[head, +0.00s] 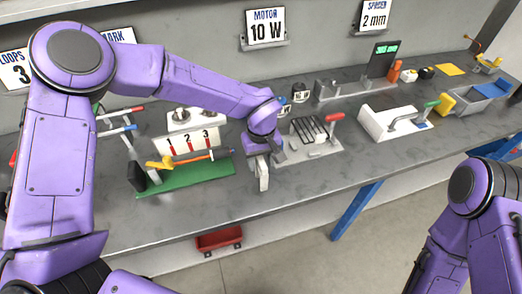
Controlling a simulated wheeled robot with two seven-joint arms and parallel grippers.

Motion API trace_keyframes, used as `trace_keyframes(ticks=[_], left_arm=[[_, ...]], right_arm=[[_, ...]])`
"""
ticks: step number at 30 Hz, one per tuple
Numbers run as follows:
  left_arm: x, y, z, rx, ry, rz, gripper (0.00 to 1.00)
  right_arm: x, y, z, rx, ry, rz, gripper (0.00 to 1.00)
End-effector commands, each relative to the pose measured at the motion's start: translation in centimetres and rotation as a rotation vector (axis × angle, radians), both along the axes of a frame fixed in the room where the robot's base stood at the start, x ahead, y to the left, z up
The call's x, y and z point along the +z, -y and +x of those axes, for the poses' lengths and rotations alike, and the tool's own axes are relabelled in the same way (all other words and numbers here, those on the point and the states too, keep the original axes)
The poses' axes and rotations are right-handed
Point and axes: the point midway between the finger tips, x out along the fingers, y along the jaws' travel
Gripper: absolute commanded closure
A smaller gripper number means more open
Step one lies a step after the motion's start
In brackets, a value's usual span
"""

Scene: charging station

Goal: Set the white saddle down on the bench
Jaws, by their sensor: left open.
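My left gripper (262,176) is open, its pale fingers pointing down near the bench's front edge. It is just right of the green base and in front of the black-wire fixture. I see no white piece clearly held in it. The grey bench (330,177) runs across the view. I cannot tell for sure which white thing is the saddle. A white block with a grey cradle and a green-tipped lever (375,124) stands on the bench at the right. A white block marked 1, 2, 3 (163,144) stands at the left. My right gripper is out of view.
A green base (205,178) carries an orange rod and a yellow piece. The fixture with black wires and a red-handled lever (300,155) is beside my left gripper. A grey tray (480,97) is at the right. Bare bench lies along the front edge.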

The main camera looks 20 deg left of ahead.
Motion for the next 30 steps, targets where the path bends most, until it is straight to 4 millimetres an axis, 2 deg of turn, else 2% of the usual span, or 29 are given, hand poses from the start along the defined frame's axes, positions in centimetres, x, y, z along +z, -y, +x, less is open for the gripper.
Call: trace_keyframes(ticks=[6,12,18,30], left_arm=[[5.6,0.0,0.1,0.001,0.006,-0.004,0.49],[9.7,0.0,0.1,0.001,0.004,-0.002,0.49],[11.1,0.0,0.0,-0.001,0.002,-0.001,0.49],[11.1,-0.1,0.0,0.002,0.002,-0.001,0.49]], right_arm=[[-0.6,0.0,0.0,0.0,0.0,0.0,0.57],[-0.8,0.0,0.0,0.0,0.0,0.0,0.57],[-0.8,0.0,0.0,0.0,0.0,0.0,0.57],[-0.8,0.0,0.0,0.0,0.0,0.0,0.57]])
